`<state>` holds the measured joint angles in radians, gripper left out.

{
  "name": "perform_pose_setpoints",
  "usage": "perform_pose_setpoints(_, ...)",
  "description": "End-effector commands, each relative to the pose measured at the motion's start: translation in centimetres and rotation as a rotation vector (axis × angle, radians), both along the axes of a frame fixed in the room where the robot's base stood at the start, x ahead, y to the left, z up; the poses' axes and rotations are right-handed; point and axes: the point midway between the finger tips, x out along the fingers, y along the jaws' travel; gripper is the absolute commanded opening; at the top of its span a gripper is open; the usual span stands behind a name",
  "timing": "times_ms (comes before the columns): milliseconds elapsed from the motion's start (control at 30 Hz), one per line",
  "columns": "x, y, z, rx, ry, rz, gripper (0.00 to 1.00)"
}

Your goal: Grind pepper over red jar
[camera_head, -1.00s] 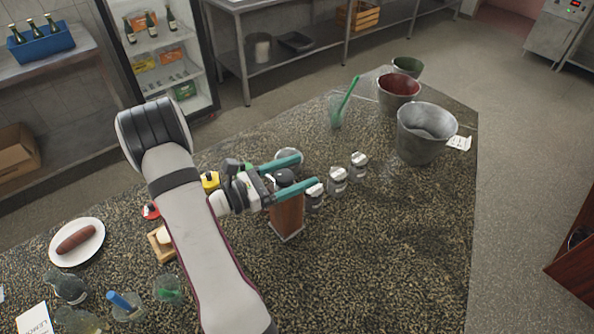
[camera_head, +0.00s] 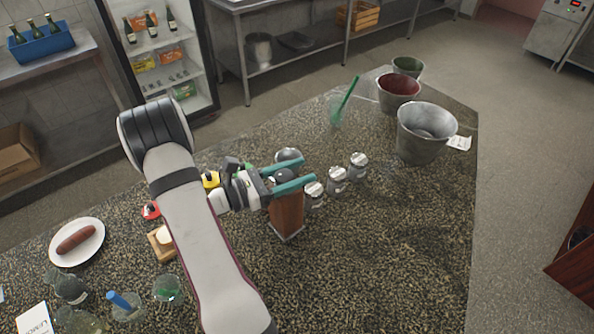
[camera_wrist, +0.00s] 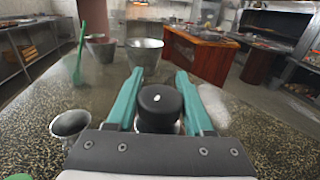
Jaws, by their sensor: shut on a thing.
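A wooden pepper mill (camera_head: 287,217) with a dark round top stands upright on the speckled counter in the head view. My gripper (camera_head: 305,171) has its teal fingers shut on the mill's upper part. The mill's black top (camera_wrist: 158,100) sits between the fingers in the wrist view. A small jar with a red top (camera_head: 151,210) is on the counter left of my arm and partly hidden by it. I cannot make out its full shape.
Several metal-topped shakers (camera_head: 337,181) stand right of the mill. A yellow-topped jar (camera_head: 211,180) is behind my wrist. A plate with a sausage (camera_head: 77,243) lies at left. Metal buckets (camera_head: 424,134) stand at the far right. The counter's front right is clear.

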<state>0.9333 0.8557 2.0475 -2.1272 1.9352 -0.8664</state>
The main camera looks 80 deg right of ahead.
Motion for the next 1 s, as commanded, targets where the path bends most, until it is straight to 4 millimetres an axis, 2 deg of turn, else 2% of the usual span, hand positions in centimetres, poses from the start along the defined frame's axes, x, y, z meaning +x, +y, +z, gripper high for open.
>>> perform_pose_setpoints(267, -0.2, 0.5, 0.0, -0.003, -0.002, -0.174, 0.00)
perform_pose_setpoints(700, -0.5, 1.7, -0.1, -0.003, -0.003, -0.568, 0.00)
perform_pose_setpoints(1000, -0.4, 2.3, -0.1, -0.001, -0.002, -0.760, 0.00)
